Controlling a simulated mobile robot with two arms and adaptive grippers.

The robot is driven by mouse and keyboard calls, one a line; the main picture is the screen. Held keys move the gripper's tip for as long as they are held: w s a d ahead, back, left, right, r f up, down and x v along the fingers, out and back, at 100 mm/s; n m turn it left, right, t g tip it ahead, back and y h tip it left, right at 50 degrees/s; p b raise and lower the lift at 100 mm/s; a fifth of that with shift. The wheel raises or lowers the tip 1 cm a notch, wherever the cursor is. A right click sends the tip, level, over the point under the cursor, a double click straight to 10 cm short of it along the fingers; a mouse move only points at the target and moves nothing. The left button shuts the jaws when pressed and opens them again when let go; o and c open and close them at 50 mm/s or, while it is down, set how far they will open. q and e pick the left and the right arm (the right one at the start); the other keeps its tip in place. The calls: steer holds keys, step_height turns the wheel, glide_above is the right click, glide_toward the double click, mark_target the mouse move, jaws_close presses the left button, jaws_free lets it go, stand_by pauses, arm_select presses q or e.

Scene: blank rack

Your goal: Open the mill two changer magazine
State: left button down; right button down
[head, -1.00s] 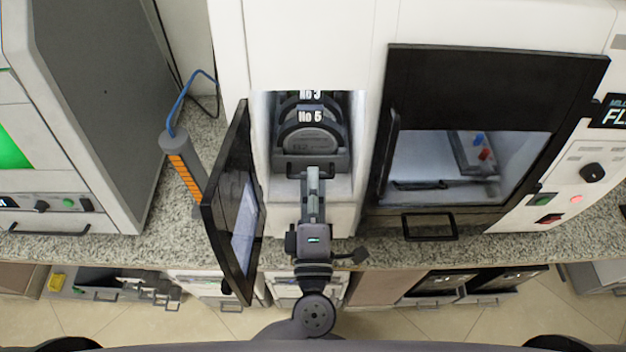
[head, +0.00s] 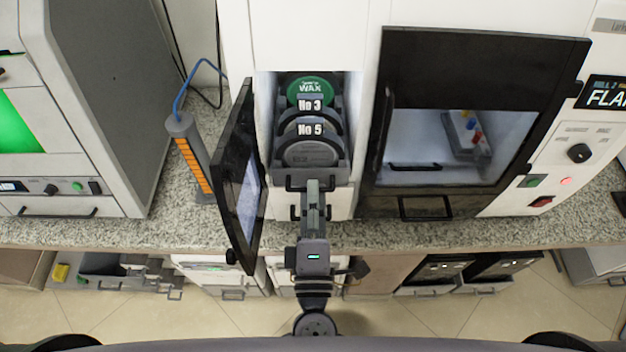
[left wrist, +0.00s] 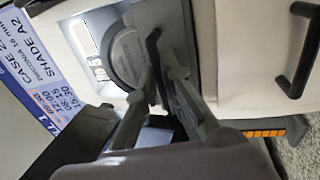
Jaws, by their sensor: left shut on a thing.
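The changer magazine (head: 339,174) is a dark grey drawer in the white mill, partly pulled out of its bay. Disc slots labelled No 3 and No 5 show in it, with a green WAX disc (head: 310,89) behind and a grey disc (head: 312,153) in front. My left gripper (head: 312,186) is at the magazine's front handle, shut on it. In the left wrist view the fingers (left wrist: 165,85) close around the black handle (left wrist: 153,48), beside the grey disc. My right gripper is not in view.
An open black screen door (head: 238,180) stands just left of my left arm. A dark-framed chamber door (head: 475,110) is to the right. A grey cylinder with orange stripes (head: 188,155) stands on the granite counter at left.

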arm_select(q)
steer(key=s, duration=1.3)
steer(key=shift+s+b, duration=0.4)
steer(key=shift+b, duration=0.05)
steer(key=c, duration=2)
jaws_free()
steer(key=shift+s, duration=0.1)
